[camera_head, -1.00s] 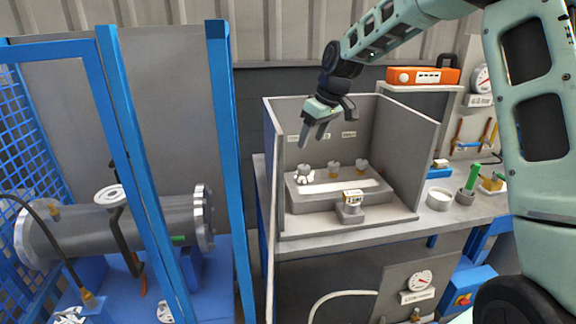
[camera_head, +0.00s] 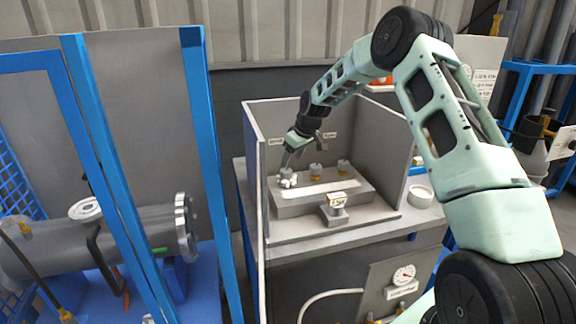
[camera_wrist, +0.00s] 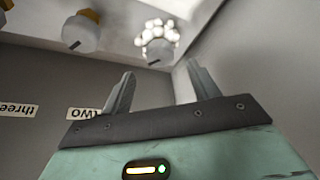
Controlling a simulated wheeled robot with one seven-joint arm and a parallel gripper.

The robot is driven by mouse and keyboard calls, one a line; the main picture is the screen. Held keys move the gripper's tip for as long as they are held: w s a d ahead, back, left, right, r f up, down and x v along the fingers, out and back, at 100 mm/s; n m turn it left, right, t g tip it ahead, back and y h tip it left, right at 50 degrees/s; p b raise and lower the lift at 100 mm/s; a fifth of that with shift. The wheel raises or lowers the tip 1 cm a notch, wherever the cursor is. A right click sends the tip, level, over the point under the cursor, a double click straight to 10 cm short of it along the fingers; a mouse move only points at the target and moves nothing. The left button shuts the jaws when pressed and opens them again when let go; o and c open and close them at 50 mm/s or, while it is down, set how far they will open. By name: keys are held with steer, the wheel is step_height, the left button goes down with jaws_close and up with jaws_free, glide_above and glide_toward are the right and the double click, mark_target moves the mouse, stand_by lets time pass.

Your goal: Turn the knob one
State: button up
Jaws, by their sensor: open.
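A white bowl (camera_head: 420,196) stands outside, right.

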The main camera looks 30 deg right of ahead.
mark_target(287, 170)
steer(key=shift+p+x, duration=0.5)
steer(key=shift+x, duration=2.2)
steer(key=c, duration=1)
